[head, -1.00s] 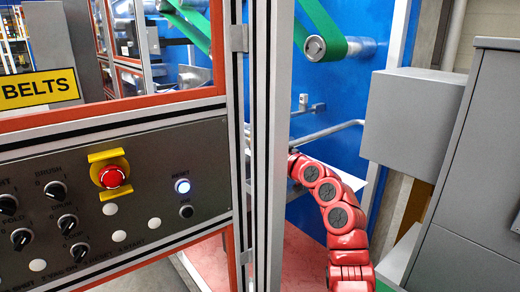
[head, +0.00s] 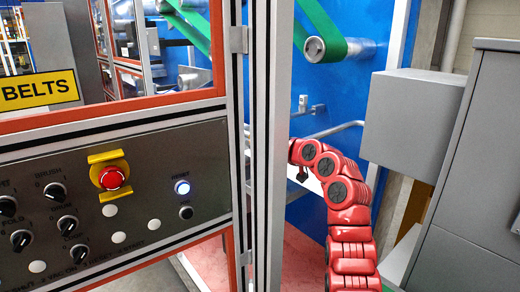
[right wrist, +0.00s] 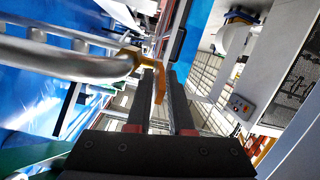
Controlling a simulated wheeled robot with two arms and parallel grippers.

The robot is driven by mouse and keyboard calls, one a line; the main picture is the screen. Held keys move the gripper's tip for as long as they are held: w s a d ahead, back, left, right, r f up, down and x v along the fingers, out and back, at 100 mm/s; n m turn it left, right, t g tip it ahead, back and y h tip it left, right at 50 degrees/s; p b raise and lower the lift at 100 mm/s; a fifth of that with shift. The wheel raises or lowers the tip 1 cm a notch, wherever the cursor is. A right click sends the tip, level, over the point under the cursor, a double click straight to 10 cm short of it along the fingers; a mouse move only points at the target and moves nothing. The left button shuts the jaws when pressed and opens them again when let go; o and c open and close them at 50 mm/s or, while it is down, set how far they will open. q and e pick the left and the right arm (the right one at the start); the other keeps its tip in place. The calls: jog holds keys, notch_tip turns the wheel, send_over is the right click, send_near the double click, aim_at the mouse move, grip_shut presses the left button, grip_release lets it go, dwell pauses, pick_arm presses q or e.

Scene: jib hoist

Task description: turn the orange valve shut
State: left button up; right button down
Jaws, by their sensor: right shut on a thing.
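The orange valve lever (right wrist: 159,86) shows in the right wrist view, joined by an orange-yellow fitting (right wrist: 132,55) to the end of a grey metal pipe (right wrist: 65,60). My right gripper (right wrist: 162,78) is shut on the lever, which lies between its two dark fingers. In the head view my red right arm rises from the bottom and bends left towards the grey post; the valve cannot be made out there. The right gripper's fingers are not clearly seen in that view. My left gripper is in neither view.
In the head view a grey upright post (head: 273,120) stands just left of my right arm. A grey box (head: 410,120) and a grey cabinet (head: 480,190) stand to its right. A control panel with a red button (head: 112,178) fills the left. A green belt (head: 325,30) hangs above.

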jog(key=shift+w+a+r+g+h, duration=0.1)
jog(key=shift+r+g+h, duration=0.4)
jog(key=shift+r+g, duration=0.15)
jog(key=shift+r+g+p, duration=0.2)
jog(key=shift+g+p, duration=0.15)
jog(key=shift+p, duration=0.2)
jog(key=shift+w+a+r+g+h+p, duration=0.15)
jog(key=shift+w+r+g+h+p, duration=0.15)
jog(key=shift+g+h+p, duration=0.75)
jog(key=shift+f+p, duration=0.1)
jog(key=shift+p, duration=0.2)
jog(key=c, duration=1.1)
grip_release()
